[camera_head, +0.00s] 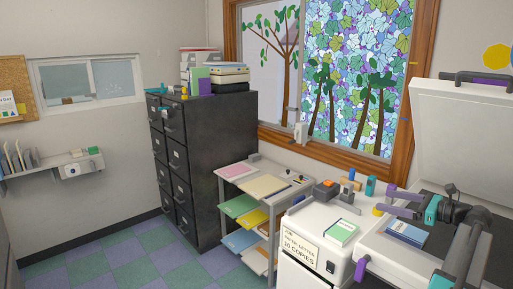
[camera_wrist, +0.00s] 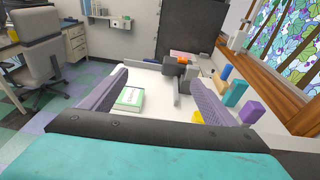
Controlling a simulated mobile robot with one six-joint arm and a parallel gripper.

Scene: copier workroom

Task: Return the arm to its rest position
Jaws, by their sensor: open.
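My gripper (camera_head: 388,201) is at the right of the head view, above the white copier top (camera_head: 375,258). Its two purple fingers point left, and the teal and dark wrist is behind them. In the wrist view my gripper (camera_wrist: 160,76) shows its fingers spread wide with nothing held between them. A green and white box (camera_wrist: 130,98) lies on the white surface beyond the left finger. My arm is bent and reaches over the copier at the right edge of the head view.
The raised copier lid (camera_head: 465,135) stands behind my arm. A dark blue box (camera_head: 407,232) lies below my gripper. Small blocks, including a teal one (camera_head: 370,186), stand by the window. A shelf cart (camera_head: 262,186) and black cabinet (camera_head: 205,150) are left. The floor at lower left is clear.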

